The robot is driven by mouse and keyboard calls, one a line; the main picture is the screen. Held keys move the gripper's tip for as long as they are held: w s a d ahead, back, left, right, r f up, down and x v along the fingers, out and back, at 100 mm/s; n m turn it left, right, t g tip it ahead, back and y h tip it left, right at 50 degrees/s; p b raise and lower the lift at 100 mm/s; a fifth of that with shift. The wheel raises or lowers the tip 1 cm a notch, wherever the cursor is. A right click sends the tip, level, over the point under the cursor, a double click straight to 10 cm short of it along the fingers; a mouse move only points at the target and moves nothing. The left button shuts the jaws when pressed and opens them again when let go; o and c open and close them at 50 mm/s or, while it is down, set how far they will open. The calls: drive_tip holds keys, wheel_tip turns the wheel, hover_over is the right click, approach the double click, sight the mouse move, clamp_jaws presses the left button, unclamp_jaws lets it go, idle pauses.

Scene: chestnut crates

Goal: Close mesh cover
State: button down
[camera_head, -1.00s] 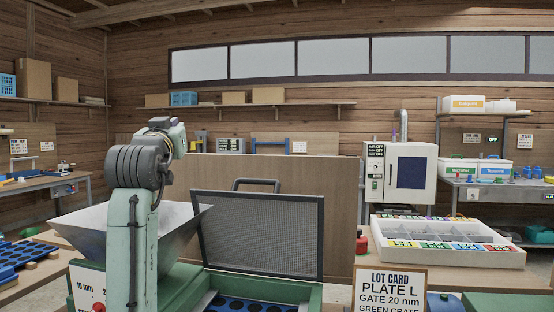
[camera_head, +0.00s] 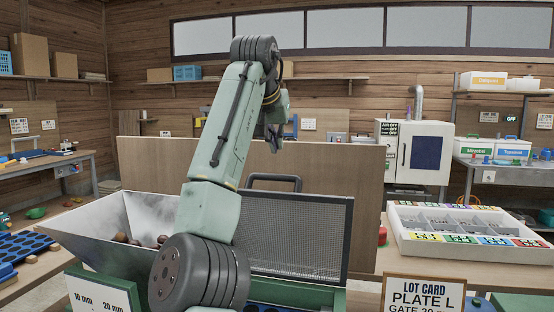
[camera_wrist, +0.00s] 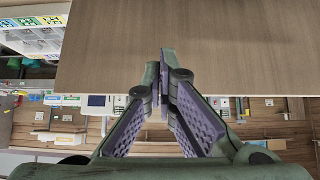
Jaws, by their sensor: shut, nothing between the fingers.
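The mesh cover (camera_head: 300,235) stands open and upright, a grey mesh panel in a dark frame with a handle (camera_head: 272,179) on its top edge. It rises from a green box (camera_head: 296,294) whose inside is mostly hidden by my arm. My gripper (camera_head: 274,140) is high above and behind the cover's top edge, apart from it, small in the head view. In the wrist view my gripper's fingers (camera_wrist: 166,65) are together with nothing between them. The cover is not visible in the wrist view.
A metal hopper (camera_head: 88,222) with several chestnuts stands left of the cover. A wooden panel (camera_head: 345,165) stands behind it. At right are a lot card (camera_head: 424,292) and a white divided tray (camera_head: 462,238). Open air lies above the cover.

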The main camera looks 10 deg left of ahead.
drive_tip(key=shift+s+f+p, duration=0.2)
drive_tip(key=shift+f+p, duration=0.25)
drive_tip(key=shift+f, duration=2.1)
drive_tip(key=shift+f, duration=0.1)
